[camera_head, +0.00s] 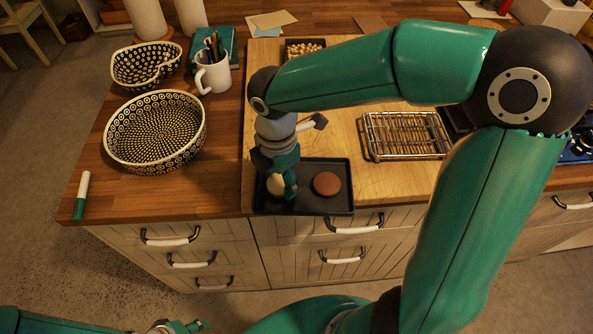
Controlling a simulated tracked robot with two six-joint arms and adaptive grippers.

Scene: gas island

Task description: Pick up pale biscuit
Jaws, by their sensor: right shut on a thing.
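The pale biscuit (275,184) lies at the left side of a dark tray (319,206) on the wooden board. My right gripper (284,187) points down over it, shut on the biscuit and hiding much of it. The biscuit appears to be at tray level; I cannot tell whether it is clear of the tray floor. A brown biscuit (327,183) lies in the tray to the right, apart from the gripper. My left gripper (180,327) is low at the bottom left edge, away from the counter; its fingers are too small and cut off to read.
A wire rack (405,135) stands right of the tray. Two patterned bowls (155,132) (146,65), a white mug (213,75) with pencils and a green-white marker (81,195) are on the left counter. A small box of nuts (304,47) sits behind my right arm.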

